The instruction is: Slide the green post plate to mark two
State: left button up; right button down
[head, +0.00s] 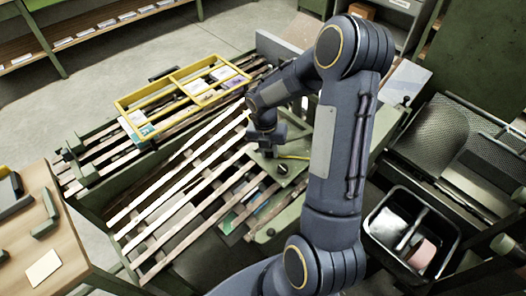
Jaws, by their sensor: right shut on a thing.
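The green post plate (287,174) lies over the slatted wooden rails near the middle of the head view, with a dark round knob on it. My right gripper (268,150) points down at the plate's upper left part and is shut on it. The fingertips are small and dark, so the exact gripped part is hard to make out. My right arm covers the area right of the plate. I cannot make out mark two. My left gripper is not in view.
A yellow divided frame (181,91) with papers lies across the slats at the upper left. A black bin (378,240) with rolls stands at the lower right, near dark mesh trays (437,133). A wooden table (68,243) with a pale card is at the lower left.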

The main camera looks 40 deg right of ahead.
jog(key=shift+w+d+r, duration=0.1)
jog(key=shift+d, duration=0.2)
jog(key=c, duration=1.1)
grip_release()
jog(key=shift+c, duration=0.2)
jog(key=r, duration=0.7)
jog(key=shift+w+a+r+p, duration=0.2)
jog(key=shift+w+a+p, duration=0.1)
jog(key=shift+p, duration=0.1)
jog(key=shift+r, duration=0.15)
